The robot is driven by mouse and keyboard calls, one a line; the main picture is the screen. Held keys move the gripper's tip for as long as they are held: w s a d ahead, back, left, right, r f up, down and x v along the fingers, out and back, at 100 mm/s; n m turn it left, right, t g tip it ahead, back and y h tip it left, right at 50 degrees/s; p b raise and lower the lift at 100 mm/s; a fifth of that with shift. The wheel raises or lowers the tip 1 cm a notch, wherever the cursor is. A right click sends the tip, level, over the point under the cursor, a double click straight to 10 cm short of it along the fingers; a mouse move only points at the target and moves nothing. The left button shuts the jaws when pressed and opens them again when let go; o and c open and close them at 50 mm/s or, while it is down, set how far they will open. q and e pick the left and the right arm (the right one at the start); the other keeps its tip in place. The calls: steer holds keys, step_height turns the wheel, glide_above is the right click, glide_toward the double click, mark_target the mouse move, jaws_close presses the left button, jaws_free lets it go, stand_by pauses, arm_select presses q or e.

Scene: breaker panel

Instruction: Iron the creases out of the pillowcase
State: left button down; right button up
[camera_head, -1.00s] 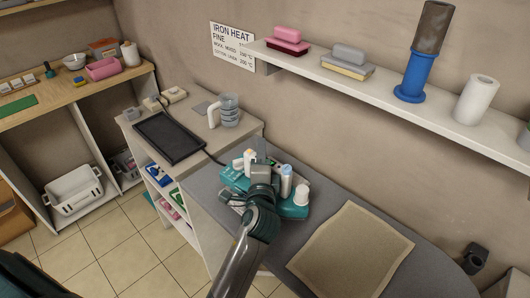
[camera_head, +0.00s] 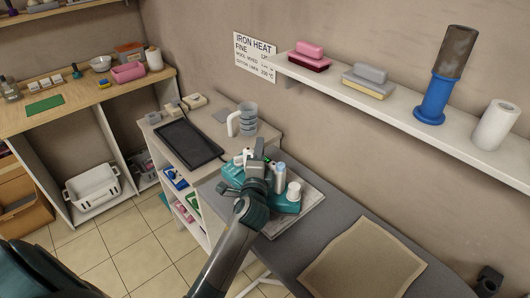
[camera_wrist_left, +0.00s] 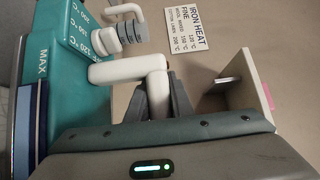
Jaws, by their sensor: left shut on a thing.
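The teal iron (camera_head: 284,203) with white and grey parts is at the left end of the grey ironing board (camera_head: 335,225), over a pale flat plate (camera_head: 312,207). Whether it touches the plate is unclear. My left gripper (camera_head: 258,172) is shut on its white handle. In the left wrist view, the fingers (camera_wrist_left: 160,98) close at the white handle (camera_wrist_left: 130,70), beside the teal body (camera_wrist_left: 88,30) with its temperature marks. The beige pillowcase (camera_head: 362,262) lies flat on the board to the right, apart from the iron. Its creases are hard to make out.
A side cabinet left of the board holds a black tray (camera_head: 190,146) and a clear jug (camera_head: 245,120). A wall shelf (camera_head: 390,104) runs above the board, with sponges, a blue holder and a paper roll. The board between plate and pillowcase is clear.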

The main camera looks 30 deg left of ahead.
arm_select(q)
steer(key=shift+w+a+r, duration=0.15)
steer(key=shift+w+a, duration=0.05)
steer(key=shift+a, duration=0.4)
steer(key=shift+d, duration=0.15)
steer(key=shift+s+d, duration=0.25)
steer(key=shift+d, duration=0.4)
steer(key=shift+s+d, duration=0.3)
steer(key=shift+d, duration=0.4)
steer(key=shift+s+d, duration=0.25)
steer(key=shift+d, duration=0.4)
steer(key=shift+w+a+r+p, duration=0.1)
steer(key=shift+r+p, duration=0.5)
steer(key=shift+p, duration=0.15)
steer(key=shift+r+p, duration=1.8)
steer(key=shift+r, duration=0.25)
